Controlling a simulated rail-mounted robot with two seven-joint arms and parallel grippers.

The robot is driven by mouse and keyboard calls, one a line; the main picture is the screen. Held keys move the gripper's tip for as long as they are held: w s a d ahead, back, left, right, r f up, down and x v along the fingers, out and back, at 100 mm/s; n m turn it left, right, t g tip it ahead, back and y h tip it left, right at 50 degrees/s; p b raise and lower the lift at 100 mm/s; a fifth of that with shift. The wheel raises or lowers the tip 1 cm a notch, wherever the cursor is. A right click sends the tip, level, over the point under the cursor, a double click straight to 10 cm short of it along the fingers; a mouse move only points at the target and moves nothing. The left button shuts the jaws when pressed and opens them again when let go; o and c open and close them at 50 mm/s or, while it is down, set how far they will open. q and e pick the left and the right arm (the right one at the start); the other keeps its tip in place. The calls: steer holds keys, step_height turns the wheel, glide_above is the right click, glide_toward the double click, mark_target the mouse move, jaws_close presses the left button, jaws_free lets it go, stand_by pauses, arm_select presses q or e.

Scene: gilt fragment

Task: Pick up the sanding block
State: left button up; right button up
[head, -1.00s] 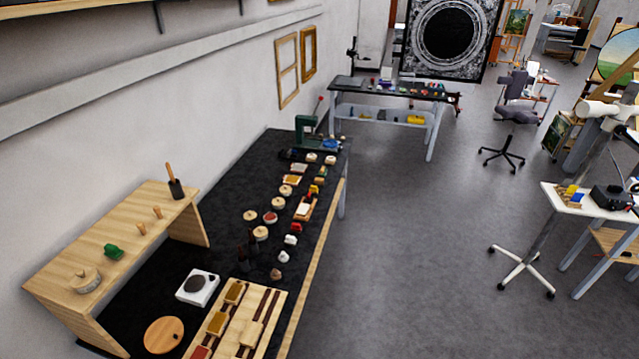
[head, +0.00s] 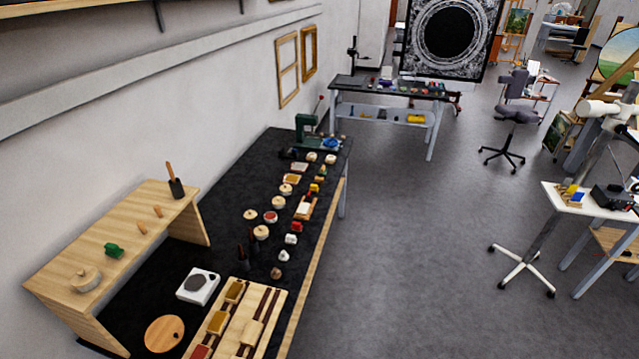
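I cannot tell for certain which thing is the sanding block. Several small brown, tan and reddish blocks lie in a slotted wooden rack at the near end of the long black bench; one is a brown block (head: 235,291) and one a paler tan block (head: 251,333). Farther along the bench a small wooden tray (head: 311,206) holds a pale block (head: 303,208). All are small in the head view. Neither of my grippers is in view.
The black-topped bench (head: 229,206) runs along the left wall. It carries round lidded pots, a white hotplate-like device (head: 198,287), a round wooden board (head: 164,334) and a wooden riser (head: 135,215). Grey floor (head: 400,260) to its right is clear up to a white stand (head: 523,268).

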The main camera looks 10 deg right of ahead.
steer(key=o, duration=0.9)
